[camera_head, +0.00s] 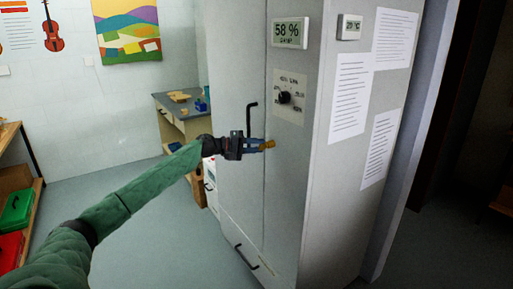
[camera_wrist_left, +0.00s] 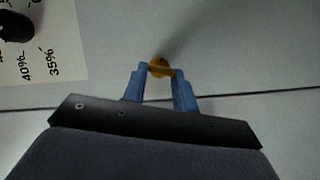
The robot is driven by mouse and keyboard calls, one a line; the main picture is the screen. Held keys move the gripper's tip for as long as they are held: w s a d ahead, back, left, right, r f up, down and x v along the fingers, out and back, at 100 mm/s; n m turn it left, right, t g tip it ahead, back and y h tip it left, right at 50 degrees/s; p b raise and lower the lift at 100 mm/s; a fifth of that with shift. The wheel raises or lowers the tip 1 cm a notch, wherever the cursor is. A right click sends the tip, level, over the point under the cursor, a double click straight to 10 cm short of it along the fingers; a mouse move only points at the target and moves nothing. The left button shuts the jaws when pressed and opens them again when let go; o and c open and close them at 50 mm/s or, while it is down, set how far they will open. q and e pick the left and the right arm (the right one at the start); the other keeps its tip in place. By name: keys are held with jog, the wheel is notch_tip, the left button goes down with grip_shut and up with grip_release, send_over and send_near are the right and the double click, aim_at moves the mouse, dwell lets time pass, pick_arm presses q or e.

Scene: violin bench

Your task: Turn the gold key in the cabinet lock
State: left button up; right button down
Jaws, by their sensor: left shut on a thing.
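The grey cabinet (camera_head: 235,110) stands in the middle of the head view. The gold key (camera_head: 269,144) is at the lock on the cabinet's front, below the dial panel. My left gripper (camera_head: 262,145) reaches it from the left, with its blue fingers shut on the key. In the left wrist view, the gold key (camera_wrist_left: 160,67) shows between the blue fingertips (camera_wrist_left: 160,76), against the cabinet face. The fingers and the key's head hide the lock's keyhole. My right gripper is not in view.
A black door handle (camera_head: 250,118) is just left of the key, close to my gripper. A dial (camera_head: 285,97) is above it, and a lower handle (camera_head: 247,257) is near the floor. A workbench (camera_head: 187,115) stands behind at left.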

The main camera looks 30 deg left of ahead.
pick_arm(q)
jog(key=n, duration=0.1)
jog(key=n+h, duration=0.1)
jog(key=shift+f+n+t, duration=0.2)
jog(key=shift+n+t, duration=0.1)
jog(key=shift+t, duration=0.1)
jog(key=o, duration=1)
jog(key=shift+a, duration=0.1)
jog(key=shift+c, duration=0.2)
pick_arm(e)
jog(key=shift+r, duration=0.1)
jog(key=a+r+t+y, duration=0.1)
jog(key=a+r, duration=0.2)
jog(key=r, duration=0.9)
pick_arm(q)
jog(key=b+v, duration=0.2)
jog(key=v, duration=0.5)
jog(key=shift+s+a, duration=0.25)
jog(key=shift+a, duration=0.05)
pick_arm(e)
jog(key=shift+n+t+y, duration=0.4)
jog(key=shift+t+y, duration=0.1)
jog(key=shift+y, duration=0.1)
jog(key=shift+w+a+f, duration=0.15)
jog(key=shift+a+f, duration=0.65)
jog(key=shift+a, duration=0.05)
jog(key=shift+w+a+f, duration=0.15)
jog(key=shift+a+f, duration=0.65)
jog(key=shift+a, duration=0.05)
